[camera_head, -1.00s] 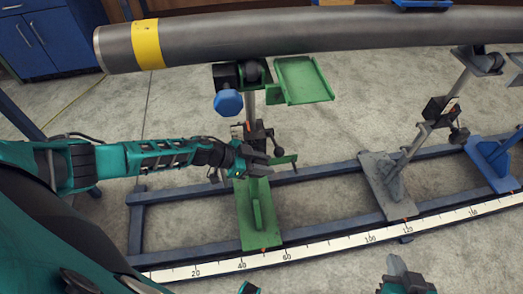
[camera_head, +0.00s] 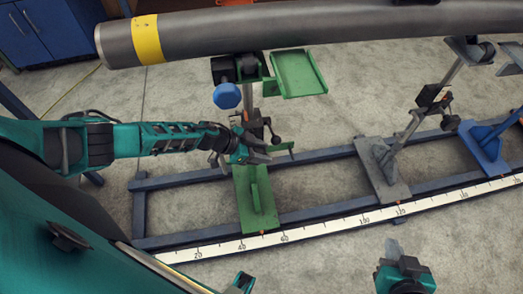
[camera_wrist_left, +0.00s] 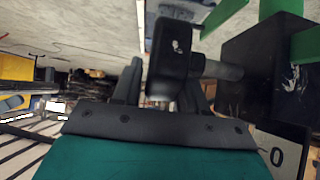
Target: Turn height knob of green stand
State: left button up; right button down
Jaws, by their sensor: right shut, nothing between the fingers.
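The green stand (camera_head: 255,205) stands on the blue rail frame, its upright post rising under the pipe. My left gripper (camera_head: 255,155) is at the post, just above the green base, beside the dark clamp block. In the left wrist view a black knob (camera_wrist_left: 174,58) on a short shaft sits at my left gripper's fingers (camera_wrist_left: 160,90). The fingers are apart, with a gap showing beside the left finger; the knob partly hides the right finger. My right gripper (camera_head: 393,250) is shut and empty at the bottom right of the head view.
A large grey pipe (camera_head: 300,28) with a yellow band runs across the top. A blue knob (camera_head: 227,96) and a green tray (camera_head: 298,73) sit near the stand's top. Grey (camera_head: 384,170) and blue (camera_head: 485,145) stands are to the right. A white scale (camera_head: 330,222) runs along the front.

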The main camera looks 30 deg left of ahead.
pick_arm(q)
jog(key=shift+o, duration=1)
jog(key=p+v, duration=0.4)
jog(key=v, duration=0.9)
jog(key=shift+d, duration=0.1)
jog(key=s+d+r+n+t, duration=0.1)
jog(key=d+r+n+t, duration=0.15)
jog(key=d, duration=0.55)
jog(key=s+d+r+n+t, duration=0.1)
jog(key=s+d+r+t, duration=0.15)
jog(key=d, duration=0.65)
jog(key=s+a+n+y, duration=0.4)
jog(key=s+a+y, duration=0.2)
jog(key=shift+r, duration=0.15)
